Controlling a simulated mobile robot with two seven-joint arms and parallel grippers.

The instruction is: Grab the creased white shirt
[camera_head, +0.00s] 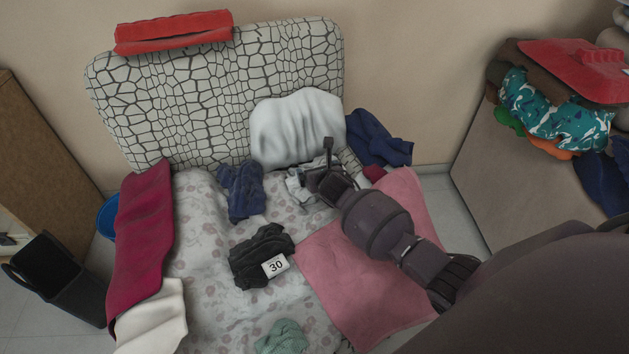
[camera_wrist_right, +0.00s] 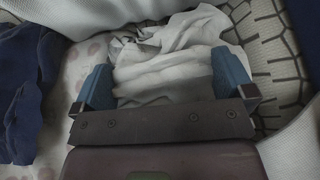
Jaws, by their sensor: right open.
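The creased white shirt (camera_wrist_right: 165,62) lies crumpled in the middle of the right wrist view, between the two blue fingers of my right gripper (camera_wrist_right: 165,88). In the head view the shirt (camera_head: 299,187) is partly hidden by my right gripper (camera_head: 318,178), at the foot of a white pillow. My right gripper is open, its fingers on either side of the shirt; I cannot tell whether they touch it. My left gripper is not in view.
A white pillow (camera_head: 298,128) leans on the patterned backrest (camera_head: 190,95) behind the shirt. Dark blue garments (camera_head: 241,190) (camera_head: 375,139) lie on both sides. A black garment (camera_head: 260,255) with a "30" tag and a pink cloth (camera_head: 345,275) lie nearer.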

